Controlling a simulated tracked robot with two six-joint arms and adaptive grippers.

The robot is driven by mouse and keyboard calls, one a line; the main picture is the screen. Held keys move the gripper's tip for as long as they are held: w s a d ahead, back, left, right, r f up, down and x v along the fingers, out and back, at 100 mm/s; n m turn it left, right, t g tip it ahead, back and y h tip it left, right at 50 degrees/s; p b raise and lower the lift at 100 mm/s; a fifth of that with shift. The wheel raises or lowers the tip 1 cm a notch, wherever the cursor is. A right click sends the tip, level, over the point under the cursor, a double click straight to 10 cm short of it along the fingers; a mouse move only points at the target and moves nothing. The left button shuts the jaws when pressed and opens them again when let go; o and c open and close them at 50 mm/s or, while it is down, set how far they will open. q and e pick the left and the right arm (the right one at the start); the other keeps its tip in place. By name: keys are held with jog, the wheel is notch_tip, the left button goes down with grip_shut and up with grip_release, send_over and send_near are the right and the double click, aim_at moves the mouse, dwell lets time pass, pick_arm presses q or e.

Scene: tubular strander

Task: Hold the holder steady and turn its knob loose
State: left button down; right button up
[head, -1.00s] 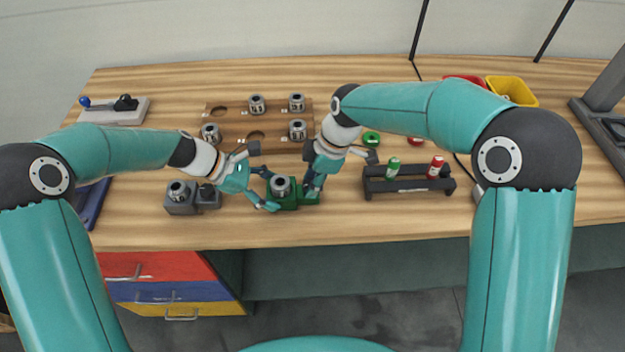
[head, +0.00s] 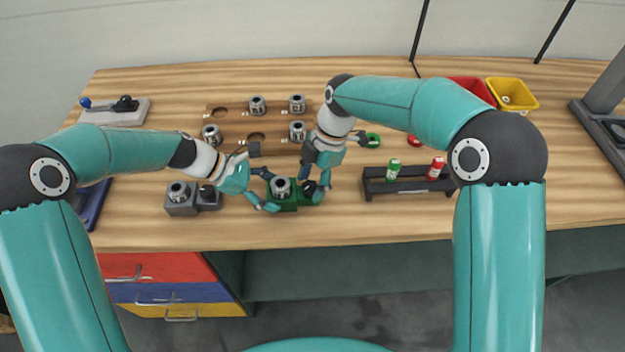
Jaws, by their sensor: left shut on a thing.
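A grey holder (head: 181,208) with another cylinder stands to the left. Behind is a wooden rack (head: 230,136) with several cylinders. A dark stand (head: 410,187) with a green and a red bottle is to the right. Red and yellow bins (head: 515,97) stand at the back right.

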jog(key=shift+r, duration=0.1)
dwell(0.4)
jog(key=shift+v, duration=2.45)
